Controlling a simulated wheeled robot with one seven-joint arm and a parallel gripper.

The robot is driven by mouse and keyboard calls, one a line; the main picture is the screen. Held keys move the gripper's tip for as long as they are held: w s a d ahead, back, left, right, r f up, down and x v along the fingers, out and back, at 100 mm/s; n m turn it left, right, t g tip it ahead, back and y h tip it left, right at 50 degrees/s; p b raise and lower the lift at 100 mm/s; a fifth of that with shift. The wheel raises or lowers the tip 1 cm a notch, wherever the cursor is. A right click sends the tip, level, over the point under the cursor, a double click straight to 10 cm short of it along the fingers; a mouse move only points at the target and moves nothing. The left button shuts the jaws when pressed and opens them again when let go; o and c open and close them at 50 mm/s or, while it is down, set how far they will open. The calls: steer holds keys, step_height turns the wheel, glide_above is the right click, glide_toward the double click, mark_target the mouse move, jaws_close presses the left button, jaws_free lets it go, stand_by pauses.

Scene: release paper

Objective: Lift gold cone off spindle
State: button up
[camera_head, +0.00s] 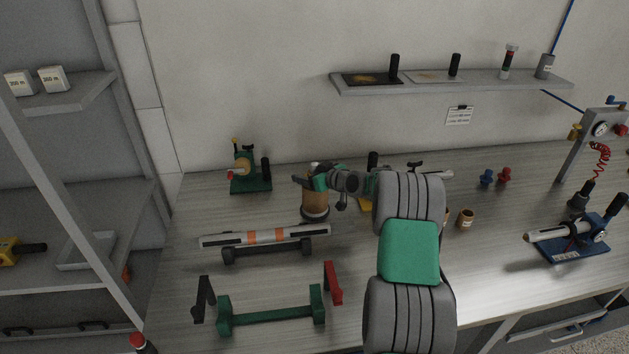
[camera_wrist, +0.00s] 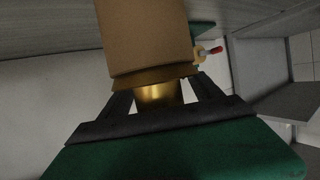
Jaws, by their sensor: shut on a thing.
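The gold cone (camera_wrist: 158,94) shows in the wrist view between the two dark fingers of my gripper (camera_wrist: 162,97), which are shut on it. Its wider rim meets the end of a brown cylinder (camera_wrist: 148,38), and I cannot tell whether they are touching or slightly apart. In the head view my gripper (camera_head: 313,180) is at the top of the brown cylinder (camera_head: 314,204), which stands upright on the bench and has a dark lower band. My gripper hides the cone there. I cannot make out the spindle.
A green fixture (camera_head: 250,184) stands left of the cylinder. A white tube with orange bands (camera_head: 265,238) lies on a dark stand in front. A green stand (camera_head: 270,314) is nearer. A small brown cup (camera_head: 466,218) is to the right. A wall shelf (camera_head: 450,84) hangs behind.

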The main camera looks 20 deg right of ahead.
steer(key=shift+s+f, duration=0.15)
steer(key=shift+f, duration=0.3)
steer(key=c, duration=0.4)
steer(key=shift+r, duration=0.15)
steer(key=shift+c, duration=0.2)
steer(key=shift+r, duration=0.4)
jaws_close()
steer(key=shift+d+r, duration=0.1)
steer(key=shift+r, duration=0.7)
steer(key=shift+r+p, duration=0.3)
steer(key=shift+r, duration=2.1)
step_height(320, 180, up, 6)
steer(key=shift+w+p, duration=0.25)
steer(key=shift+p, duration=0.05)
steer(key=shift+r, duration=0.1)
